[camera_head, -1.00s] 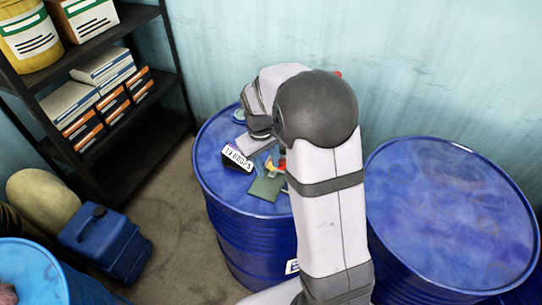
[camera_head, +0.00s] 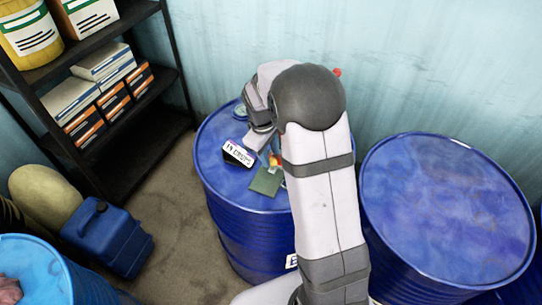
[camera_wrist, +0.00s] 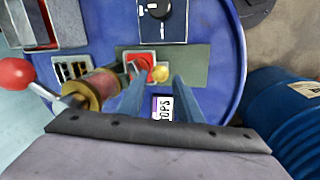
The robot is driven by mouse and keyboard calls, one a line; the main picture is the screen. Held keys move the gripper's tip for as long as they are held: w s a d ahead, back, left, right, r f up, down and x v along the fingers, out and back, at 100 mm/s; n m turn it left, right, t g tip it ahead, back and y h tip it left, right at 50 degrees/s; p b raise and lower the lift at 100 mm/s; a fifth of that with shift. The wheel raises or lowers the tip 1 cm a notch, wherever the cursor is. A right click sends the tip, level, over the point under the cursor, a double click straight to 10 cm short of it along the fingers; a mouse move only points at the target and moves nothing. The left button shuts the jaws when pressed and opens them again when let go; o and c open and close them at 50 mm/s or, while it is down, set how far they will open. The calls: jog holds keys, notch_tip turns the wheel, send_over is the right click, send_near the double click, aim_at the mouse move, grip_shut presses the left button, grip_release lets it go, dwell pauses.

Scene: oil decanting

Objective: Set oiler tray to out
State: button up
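My gripper (camera_wrist: 160,95) is open, its two fingers apart over the top of a blue drum (camera_wrist: 222,105), which also shows in the head view (camera_head: 225,195). Between and beyond the fingertips are a red piece in a pale frame (camera_wrist: 139,64) and a small yellow knob (camera_wrist: 160,74), on an olive plate (camera_wrist: 195,62). I cannot tell which part is the oiler tray. A white label ending in "OPS" (camera_wrist: 163,108) shows between the fingers. A brass cylinder (camera_wrist: 92,90) and a lever with a red ball (camera_wrist: 16,74) are left of the fingers. In the head view my arm hides much of this.
A dark blue panel (camera_wrist: 162,30) and a grey metal box (camera_wrist: 62,22) lie farther across the drum top. In the head view, a second blue drum (camera_head: 445,210) stands right, a shelf (camera_head: 130,165) left, and a blue canister (camera_head: 108,238) on the floor.

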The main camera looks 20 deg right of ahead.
jog(key=shift+w+d+f+p, duration=0.1)
jog(key=shift+d+f+p, duration=0.05)
jog(key=shift+f, duration=0.55)
jog(key=shift+w+d+f+p, duration=0.1)
jog(key=shift+f+p, duration=0.05)
jog(key=shift+f, duration=0.55)
grip_shut()
jog(key=s+a+b, duration=0.1)
jog(key=s+a, duration=0.5)
jog(key=shift+c, duration=0.4)
grip_release()
jog(key=shift+o, duration=0.4)
jog(key=shift+a+r, duration=0.1)
jog(key=shift+r, duration=0.1)
